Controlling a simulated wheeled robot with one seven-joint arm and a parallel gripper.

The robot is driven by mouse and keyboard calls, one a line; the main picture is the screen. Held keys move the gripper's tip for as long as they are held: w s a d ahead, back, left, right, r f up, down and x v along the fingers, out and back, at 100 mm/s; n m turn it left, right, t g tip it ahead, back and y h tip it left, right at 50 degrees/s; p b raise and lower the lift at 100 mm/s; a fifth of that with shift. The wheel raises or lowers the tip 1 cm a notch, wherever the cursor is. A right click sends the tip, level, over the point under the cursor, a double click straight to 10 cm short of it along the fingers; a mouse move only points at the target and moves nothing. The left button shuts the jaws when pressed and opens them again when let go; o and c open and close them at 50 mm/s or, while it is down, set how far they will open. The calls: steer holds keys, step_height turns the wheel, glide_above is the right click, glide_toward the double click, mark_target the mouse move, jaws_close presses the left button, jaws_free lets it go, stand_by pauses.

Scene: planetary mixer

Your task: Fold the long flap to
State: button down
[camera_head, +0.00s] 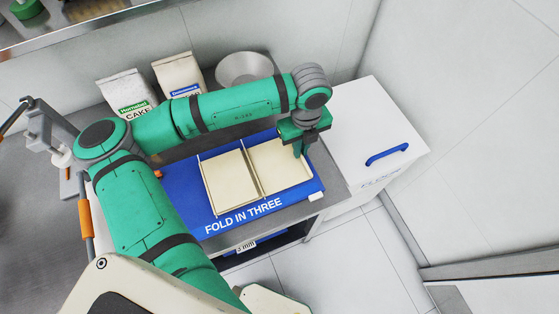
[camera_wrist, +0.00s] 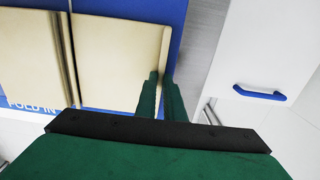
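The pale dough sheet lies on a blue mat (camera_head: 313,187) lettered "FOLD IN THREE". In the head view it shows a left panel (camera_head: 230,182) and a right panel (camera_head: 280,166), with a raised seam between them. The right panel also shows in the wrist view (camera_wrist: 112,55), with a thin raised lip along its right edge. My gripper (camera_head: 301,153) points down at that right edge. In the wrist view its fingers (camera_wrist: 161,80) stand a little apart, one on each side of the lip. Whether they touch the lip is unclear.
A white cabinet (camera_head: 365,125) with a blue handle (camera_head: 387,155) stands right of the counter. Two paper bags (camera_head: 128,92) (camera_head: 178,74) and a metal bowl (camera_head: 243,68) stand behind my arm. A grey device (camera_head: 50,130) is at the left.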

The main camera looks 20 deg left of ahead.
steer(key=shift+s+a+r, duration=0.1)
steer(key=shift+s+r, duration=0.05)
steer(key=shift+r, duration=0.95)
steer(key=shift+s+a+r, duration=0.1)
steer(key=shift+r, duration=0.95)
steer(key=r, duration=0.1)
steer(key=s+a+r, duration=0.1)
steer(key=r, duration=0.2)
steer(key=shift+s+a, duration=0.15)
